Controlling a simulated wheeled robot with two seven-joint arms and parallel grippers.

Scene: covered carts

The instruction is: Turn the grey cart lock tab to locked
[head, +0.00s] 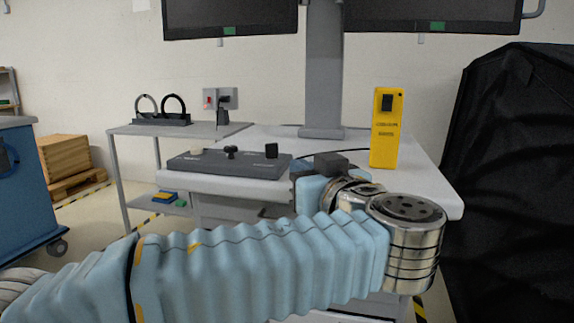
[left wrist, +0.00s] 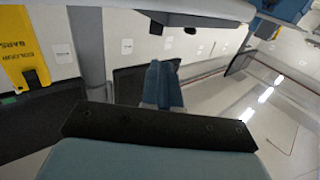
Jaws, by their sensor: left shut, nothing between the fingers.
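A dark grey panel (head: 228,164) lies on the white cart top (head: 425,188). It carries a low black knob (head: 232,152) and an upright black tab (head: 271,150); I cannot tell whether either is the lock tab. My left gripper (head: 304,178) is just right of the panel, mostly hidden by its own wrist. In the left wrist view its fingers (left wrist: 162,84) are together and empty. That view is upside down, with a dark panel (left wrist: 190,10) at the top, apart from the fingers. My right gripper is not in view.
A yellow box (head: 386,128) stands on the cart's right, behind my wrist. A grey post (head: 324,70) holds monitors (head: 230,18). A grey side table (head: 180,130) with black rings is left. A black-covered cart (head: 520,170) stands right, a blue cart (head: 22,190) far left.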

